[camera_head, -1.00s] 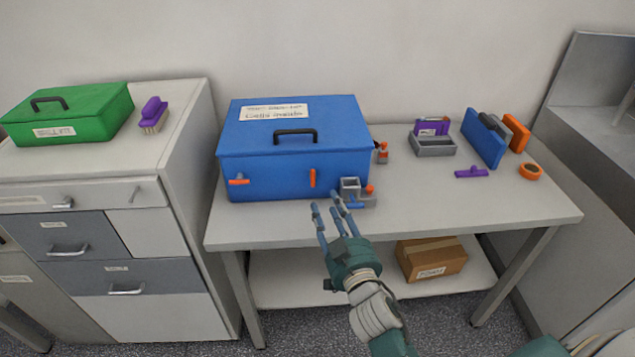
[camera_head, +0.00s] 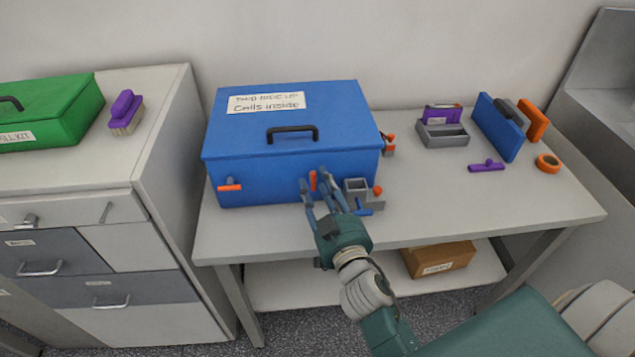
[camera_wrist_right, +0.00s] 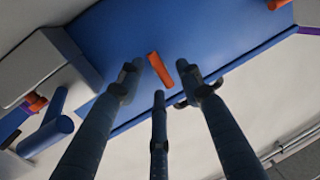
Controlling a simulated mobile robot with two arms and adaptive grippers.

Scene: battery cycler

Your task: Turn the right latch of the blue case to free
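The blue case (camera_head: 255,180) stands closed on the table, with a black handle on its lid. Its right latch (camera_head: 313,181) is an orange bar standing upright on the front face. The left latch (camera_head: 229,187) is an orange bar lying level. My right gripper (camera_head: 318,188) is at the case front, its fingers spread around the right latch. In the right wrist view the right latch (camera_wrist_right: 160,70) lies between the open fingertips (camera_wrist_right: 158,82), with gaps on both sides. I cannot tell whether any finger touches the case. My left gripper is not in view.
A small grey holder (camera_head: 357,190) with orange and blue parts stands close right of my gripper. Farther right are a grey tray (camera_head: 443,137), a blue panel (camera_head: 497,127) and an orange ring (camera_head: 548,163). A green case (camera_head: 50,115) is on the left cabinet.

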